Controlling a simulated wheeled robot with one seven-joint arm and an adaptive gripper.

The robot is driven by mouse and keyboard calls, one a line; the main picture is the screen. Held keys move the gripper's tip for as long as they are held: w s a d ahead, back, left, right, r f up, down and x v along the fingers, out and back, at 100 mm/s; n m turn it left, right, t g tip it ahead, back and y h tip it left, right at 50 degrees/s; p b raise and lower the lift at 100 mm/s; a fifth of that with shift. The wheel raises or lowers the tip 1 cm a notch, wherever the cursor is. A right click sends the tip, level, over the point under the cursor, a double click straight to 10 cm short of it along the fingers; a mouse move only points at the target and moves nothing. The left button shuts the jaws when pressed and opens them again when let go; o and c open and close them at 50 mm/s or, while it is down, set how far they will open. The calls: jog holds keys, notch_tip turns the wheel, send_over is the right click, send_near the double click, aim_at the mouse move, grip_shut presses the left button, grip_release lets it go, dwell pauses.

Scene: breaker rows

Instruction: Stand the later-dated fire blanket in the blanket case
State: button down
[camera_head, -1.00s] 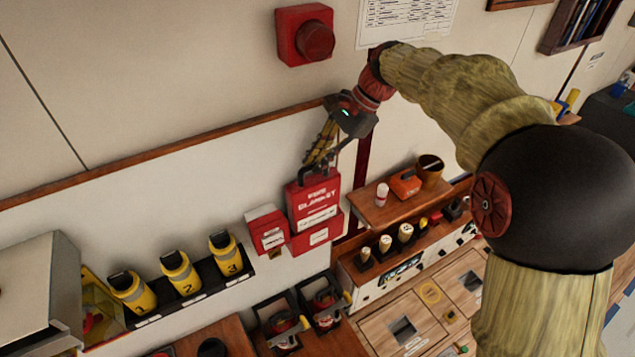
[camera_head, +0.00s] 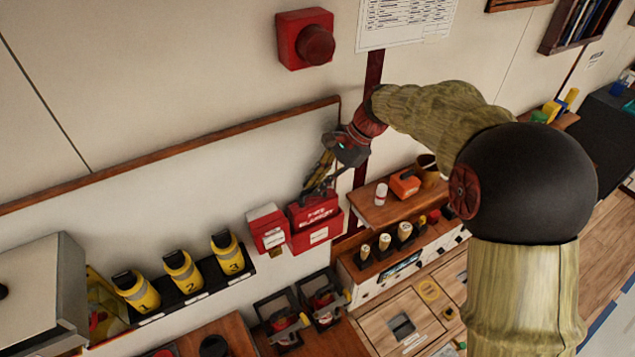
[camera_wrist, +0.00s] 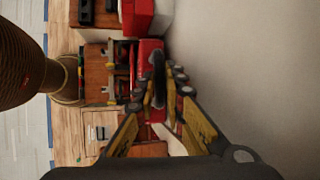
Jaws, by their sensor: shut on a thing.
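A red fire blanket pack (camera_head: 316,212) with white "FIRE BLANKET" lettering stands upright, its lower part hidden inside the red blanket case (camera_head: 318,237) on the wall. My gripper (camera_head: 320,186) is above it, shut on the pack's dark handle. In the wrist view my gripper (camera_wrist: 160,100) closes around the dark handle (camera_wrist: 158,75), with the red pack (camera_wrist: 150,55) beyond it. A second red box (camera_head: 268,231) with a white label is beside the case on its left. Dates on the labels are too small to read.
Yellow numbered canisters (camera_head: 184,271) stand on a black shelf to the left. A wooden shelf (camera_head: 385,208) with a white cylinder and an orange box is close on the right. A red wall button (camera_head: 305,40) is above.

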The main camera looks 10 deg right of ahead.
jog(key=shift+f, duration=0.1)
jog(key=c, duration=2.1)
grip_release()
jog(key=shift+c, duration=0.2)
jog(key=b+v, duration=0.2)
jog(key=v, duration=1)
jog(key=s+d+r+n+t+h, duration=0.1)
jog(key=s+n, duration=0.1)
jog(key=s, duration=0.4)
jog(key=s+r+n+t+h, duration=0.1)
jog(key=s+r+n+h, duration=0.15)
jog(key=s, duration=0.45)
jog(key=s+d+f+n+t+h, duration=0.1)
jog(key=s+d+f+n, duration=0.1)
jog(key=s, duration=0.5)
jog(key=s+d+f+n+t+h, duration=0.1)
jog(key=s+d+f+n+t, duration=0.1)
jog(key=s+f+n, duration=0.2)
jog(key=s+n, duration=0.2)
jog(key=s, duration=0.2)
jog(key=shift+d+h, duration=0.25)
jog(key=shift+h, duration=0.1)
